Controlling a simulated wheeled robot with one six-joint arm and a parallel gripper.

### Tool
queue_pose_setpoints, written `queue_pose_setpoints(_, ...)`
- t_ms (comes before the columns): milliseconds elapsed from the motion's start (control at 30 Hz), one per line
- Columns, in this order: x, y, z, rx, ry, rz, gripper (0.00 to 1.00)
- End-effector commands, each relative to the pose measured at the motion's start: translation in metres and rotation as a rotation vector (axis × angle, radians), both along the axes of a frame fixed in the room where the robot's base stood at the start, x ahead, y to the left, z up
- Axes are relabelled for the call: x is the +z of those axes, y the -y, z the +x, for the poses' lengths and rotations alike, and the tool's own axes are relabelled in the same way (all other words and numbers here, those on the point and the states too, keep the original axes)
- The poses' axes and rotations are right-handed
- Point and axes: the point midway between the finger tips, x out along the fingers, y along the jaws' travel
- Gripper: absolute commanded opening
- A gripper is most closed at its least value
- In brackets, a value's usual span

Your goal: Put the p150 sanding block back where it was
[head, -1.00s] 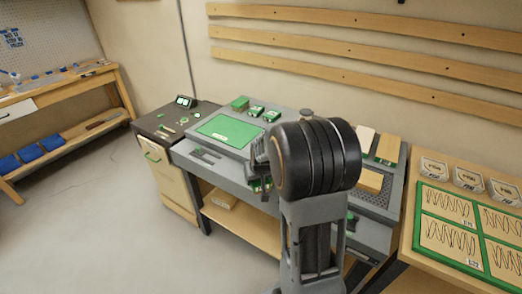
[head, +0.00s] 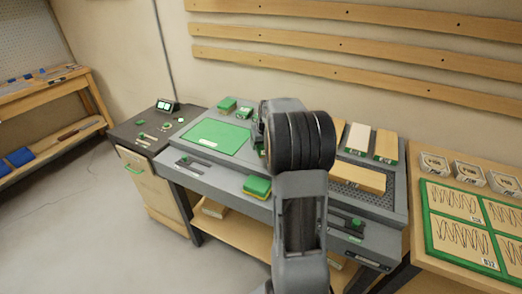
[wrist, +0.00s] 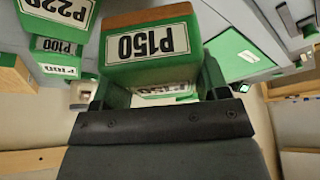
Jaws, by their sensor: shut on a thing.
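The P150 sanding block (wrist: 150,45) is green with a brown top edge and a white label, upside down in the wrist view. My gripper (wrist: 157,88) is shut on it, with one green-sided finger at each side. In the head view my own arm hides most of the gripper and I cannot make out the held block clearly. In the wrist view a P220 block (wrist: 62,12) and a P100 block (wrist: 55,47) are to the left. Another white label shows partly behind the held block, too covered to read.
In the head view a green mat (head: 213,137) lies on the grey bench, with green blocks (head: 228,105) behind it. A yellow-and-green block (head: 257,187) sits at the bench front. Wooden pieces (head: 357,139) stand at right, near a wooden block (head: 358,177) on a perforated panel.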

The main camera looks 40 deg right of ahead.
Motion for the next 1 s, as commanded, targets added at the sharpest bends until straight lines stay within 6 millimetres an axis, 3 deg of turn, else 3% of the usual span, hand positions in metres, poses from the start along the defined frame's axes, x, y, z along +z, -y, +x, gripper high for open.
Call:
queue_pose_setpoints(200, -0.022, 0.006, 0.019, 0.003, 0.001, -0.001, 0.46)
queue_pose_setpoints(467, -0.031, 0.009, 0.025, 0.002, 0.001, 0.000, 0.46)
queue_pose_setpoints(733, -0.062, 0.010, 0.027, 0.002, 0.001, -0.001, 0.46)
queue_pose_setpoints(1000, -0.064, 0.010, 0.027, 0.002, 0.003, -0.002, 0.46)
